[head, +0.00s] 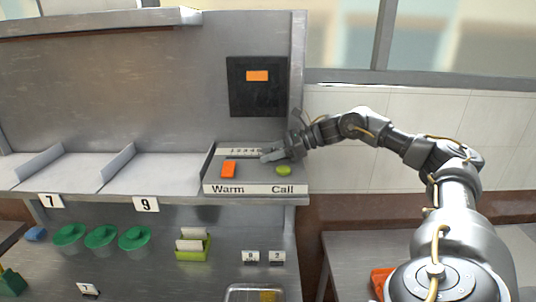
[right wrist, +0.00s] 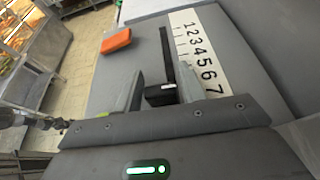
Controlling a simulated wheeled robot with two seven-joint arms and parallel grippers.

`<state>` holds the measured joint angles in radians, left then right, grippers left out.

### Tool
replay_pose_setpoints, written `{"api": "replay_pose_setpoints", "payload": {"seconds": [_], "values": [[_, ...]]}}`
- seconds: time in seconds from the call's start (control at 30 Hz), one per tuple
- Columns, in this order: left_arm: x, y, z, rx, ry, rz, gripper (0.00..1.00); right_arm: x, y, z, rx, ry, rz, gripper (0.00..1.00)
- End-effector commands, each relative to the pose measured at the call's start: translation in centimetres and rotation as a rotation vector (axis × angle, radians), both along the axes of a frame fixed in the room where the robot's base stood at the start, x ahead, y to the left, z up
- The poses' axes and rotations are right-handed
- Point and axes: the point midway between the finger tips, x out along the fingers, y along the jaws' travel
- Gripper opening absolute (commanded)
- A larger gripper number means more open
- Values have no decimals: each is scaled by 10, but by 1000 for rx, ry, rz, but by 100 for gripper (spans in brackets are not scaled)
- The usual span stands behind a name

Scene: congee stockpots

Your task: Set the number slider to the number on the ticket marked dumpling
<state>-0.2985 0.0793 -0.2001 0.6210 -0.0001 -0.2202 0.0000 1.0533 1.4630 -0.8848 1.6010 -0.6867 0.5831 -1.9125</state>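The number slider is on the grey control box, with its printed number strip (head: 244,151) along the back. In the right wrist view the strip (right wrist: 202,55) reads 1 to 7 beside a dark slot (right wrist: 167,55). A small black slider knob (right wrist: 160,94) sits toward the high-number end; its exact number is unclear. My right gripper (head: 268,156) is low over the box. In the right wrist view its fingers (right wrist: 158,85) stand apart on both sides of the knob; firm contact is not visible. No ticket readable as dumpling shows. My left gripper is out of view.
The box carries an orange Warm button (head: 229,169) and a green Call button (head: 284,170). A dark panel (head: 257,87) with an orange label hangs behind. Below are green cups (head: 102,237), a green holder with pale cards (head: 193,244), and small number cards (head: 250,257).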

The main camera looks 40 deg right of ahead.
Motion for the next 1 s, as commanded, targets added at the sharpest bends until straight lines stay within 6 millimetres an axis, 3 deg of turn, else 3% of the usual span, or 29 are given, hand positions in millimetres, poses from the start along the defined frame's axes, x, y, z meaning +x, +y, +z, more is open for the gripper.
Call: {"api": "replay_pose_setpoints", "payload": {"seconds": [0.1, 0.47, 0.73, 1.0], "values": [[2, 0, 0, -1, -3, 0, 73, 1, 1, 0, 1, -1, 2, 53], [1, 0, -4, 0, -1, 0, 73, -3, -4, 1, -1, -3, 1, 53], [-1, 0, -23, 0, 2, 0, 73, -35, -37, 19, -1, -3, -2, 53], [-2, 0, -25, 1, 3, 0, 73, -62, -64, 37, -1, 0, 0, 53]]}}
